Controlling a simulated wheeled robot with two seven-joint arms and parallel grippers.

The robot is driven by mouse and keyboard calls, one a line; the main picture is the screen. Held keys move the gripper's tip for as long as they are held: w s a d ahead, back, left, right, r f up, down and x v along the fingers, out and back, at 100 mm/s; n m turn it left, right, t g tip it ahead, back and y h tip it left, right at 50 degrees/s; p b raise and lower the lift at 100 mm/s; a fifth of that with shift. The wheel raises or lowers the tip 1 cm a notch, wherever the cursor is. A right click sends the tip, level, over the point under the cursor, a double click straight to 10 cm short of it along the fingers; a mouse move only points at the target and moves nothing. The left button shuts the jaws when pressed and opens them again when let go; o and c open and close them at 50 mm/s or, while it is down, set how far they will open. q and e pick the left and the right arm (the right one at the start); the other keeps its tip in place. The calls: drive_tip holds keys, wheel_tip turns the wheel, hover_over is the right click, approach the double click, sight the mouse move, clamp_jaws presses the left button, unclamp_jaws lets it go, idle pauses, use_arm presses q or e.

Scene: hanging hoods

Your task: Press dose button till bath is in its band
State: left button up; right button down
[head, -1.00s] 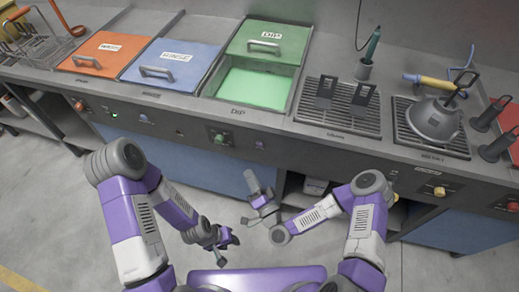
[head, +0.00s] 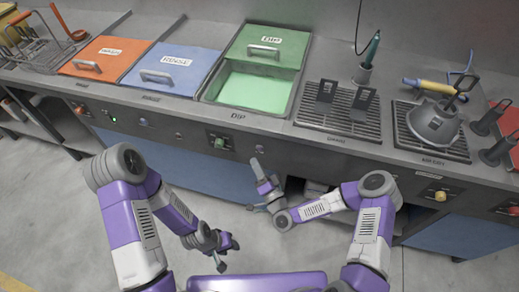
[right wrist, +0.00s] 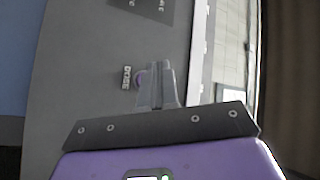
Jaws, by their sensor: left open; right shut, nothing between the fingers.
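The DIP bath (head: 250,88) is an open tank of green liquid at the counter's centre, with its green lid (head: 270,40) slid back. My right gripper (head: 255,163) is shut and empty, just below the panel in the head view. It also shows in the right wrist view (right wrist: 156,66), its tips overlapping the button's edge; I cannot tell if they touch it. My left gripper (head: 228,256) is open, low above the floor.
A green knob (head: 220,142) sits on the front panel left of my right gripper. Orange (head: 95,55) and blue (head: 170,65) lidded tanks stand to the left. Drain grates and a grey hood (head: 436,122) are to the right. An open shelf lies under the counter.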

drive_tip(key=shift+w+d+b, duration=0.15)
drive_tip(key=shift+w, duration=0.4)
drive_tip(key=shift+w+d+b, duration=0.15)
drive_tip(key=shift+w, duration=0.35)
drive_tip(key=shift+w+d, duration=0.1)
drive_tip(key=shift+w, duration=0.05)
idle(1.2)
drive_tip(key=shift+w+b, duration=0.25)
drive_tip(key=shift+b, duration=0.05)
drive_tip(key=shift+w+d, duration=0.2)
drive_tip(key=shift+w, duration=0.15)
idle(0.8)
drive_tip(key=shift+s, duration=0.1)
drive_tip(key=shift+s+a, duration=0.25)
drive_tip(key=shift+s, duration=0.4)
drive_tip(key=shift+s+a, duration=0.25)
drive_tip(key=shift+s, duration=0.55)
drive_tip(key=shift+s+a, duration=0.3)
drive_tip(key=shift+s, duration=0.5)
drive_tip(key=shift+s+a, duration=0.25)
drive_tip(key=shift+s, duration=0.55)
